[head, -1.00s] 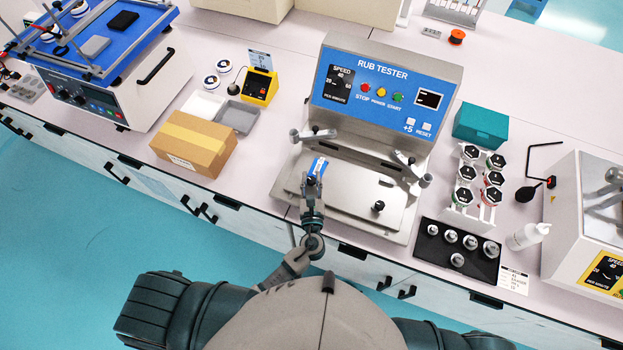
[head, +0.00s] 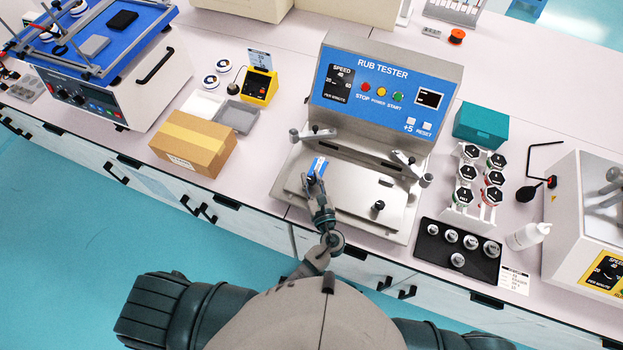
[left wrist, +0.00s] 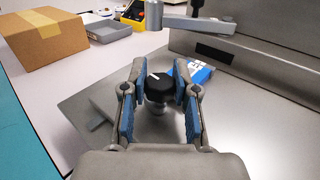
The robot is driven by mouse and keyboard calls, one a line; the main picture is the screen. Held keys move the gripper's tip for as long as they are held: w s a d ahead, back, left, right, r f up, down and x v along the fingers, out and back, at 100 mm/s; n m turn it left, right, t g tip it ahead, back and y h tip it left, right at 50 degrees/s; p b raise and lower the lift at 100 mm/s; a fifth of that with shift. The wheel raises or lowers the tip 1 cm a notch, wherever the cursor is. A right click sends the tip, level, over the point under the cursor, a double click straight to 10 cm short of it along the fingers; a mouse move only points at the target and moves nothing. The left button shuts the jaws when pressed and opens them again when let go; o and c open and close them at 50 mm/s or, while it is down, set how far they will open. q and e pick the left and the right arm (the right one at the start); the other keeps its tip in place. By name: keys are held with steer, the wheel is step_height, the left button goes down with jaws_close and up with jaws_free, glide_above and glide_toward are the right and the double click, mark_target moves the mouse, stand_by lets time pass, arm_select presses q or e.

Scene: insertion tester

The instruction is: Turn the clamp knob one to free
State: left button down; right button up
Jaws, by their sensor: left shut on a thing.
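The rub tester (head: 392,85) stands on the bench, with a blue panel and a flat steel bed. A black clamp knob (left wrist: 159,88) with a white mark on top stands on the left part of the bed. My left gripper (left wrist: 161,80) is around this knob, its blue-padded fingers shut on the knob's two sides. In the head view the left gripper (head: 317,178) hides most of that knob. A second black knob (head: 378,206) stands free on the right of the bed. My right gripper is in neither view.
Metal arms (head: 313,134) reach over the bed's back; one shows above the knob in the wrist view (left wrist: 192,23). A cardboard box (head: 193,143) lies to the left. A black tray of metal parts (head: 459,250) lies to the right.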

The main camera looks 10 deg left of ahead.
arm_select(q)
steer(key=c, duration=0.9)
jaws_free()
steer(key=shift+r, duration=0.1)
steer(key=shift+o, duration=0.2)
steer(key=shift+s+d, duration=0.1)
steer(key=shift+s, duration=0.05)
steer(key=v, duration=0.7)
steer(key=shift+d, duration=0.15)
